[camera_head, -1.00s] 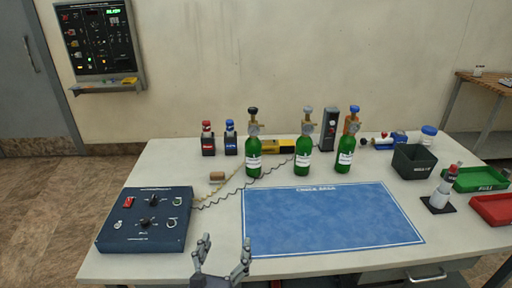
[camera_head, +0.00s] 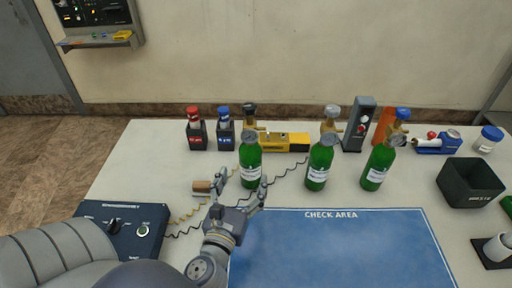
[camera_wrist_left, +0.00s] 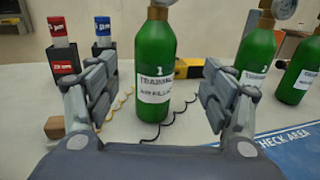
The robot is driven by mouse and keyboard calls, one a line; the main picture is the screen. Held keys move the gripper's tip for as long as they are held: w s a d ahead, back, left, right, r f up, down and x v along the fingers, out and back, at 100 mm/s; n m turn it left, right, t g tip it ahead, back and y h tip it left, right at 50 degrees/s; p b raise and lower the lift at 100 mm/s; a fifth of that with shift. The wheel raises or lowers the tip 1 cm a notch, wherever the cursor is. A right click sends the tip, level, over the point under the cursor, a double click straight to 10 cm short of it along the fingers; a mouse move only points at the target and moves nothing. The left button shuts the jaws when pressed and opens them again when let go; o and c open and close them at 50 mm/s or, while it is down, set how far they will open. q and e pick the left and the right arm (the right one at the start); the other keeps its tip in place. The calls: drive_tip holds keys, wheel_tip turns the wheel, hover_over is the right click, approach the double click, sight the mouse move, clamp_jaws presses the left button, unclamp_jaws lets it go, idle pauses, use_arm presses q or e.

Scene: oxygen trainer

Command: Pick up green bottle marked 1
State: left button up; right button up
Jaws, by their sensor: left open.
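Three green bottles with white labels stand upright on the table. My left gripper (camera_head: 243,186) is open in front of the left bottle. In the left wrist view the bottle stands between and beyond the open fingers (camera_wrist_left: 149,96), apart from them. My right gripper is not seen.
A blue CHECK AREA mat (camera_head: 340,245) lies at the front. A control box (camera_head: 125,232) with coiled wires is at left. Red (camera_head: 196,129) and blue (camera_head: 225,129) small bottles in holders, a yellow tool (camera_head: 286,142) and a dark bin (camera_head: 470,183) stand around.

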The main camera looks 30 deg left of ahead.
sight(248, 163)
use_arm(q)
drive_tip(key=p+x, duration=0.1)
drive_tip(key=x, duration=0.1)
drive_tip(key=p+x, duration=0.1)
drive_tip(key=x, duration=0.1)
drive_tip(key=shift+r, duration=0.25)
drive_tip(key=shift+w+a, duration=0.2)
drive_tip(key=shift+w, duration=0.15)
drive_tip(key=shift+w+a+f, duration=0.1)
drive_tip(key=shift+w+f, duration=0.1)
drive_tip(key=shift+w, duration=0.05)
drive_tip(key=x, duration=0.2)
drive_tip(key=p+x, duration=0.1)
drive_tip(key=x, duration=0.1)
drive_tip(key=shift+a+f, duration=0.2)
drive_tip(key=shift+f, duration=0.05)
drive_tip(key=shift+w+a+f, duration=0.15)
drive_tip(key=shift+w+a, duration=0.05)
drive_tip(key=shift+w, duration=0.25)
drive_tip(key=shift+s, duration=0.1)
drive_tip(key=shift+c, duration=1.4)
drive_tip(key=c, duration=1.4)
drive_tip(key=shift+c, duration=0.4)
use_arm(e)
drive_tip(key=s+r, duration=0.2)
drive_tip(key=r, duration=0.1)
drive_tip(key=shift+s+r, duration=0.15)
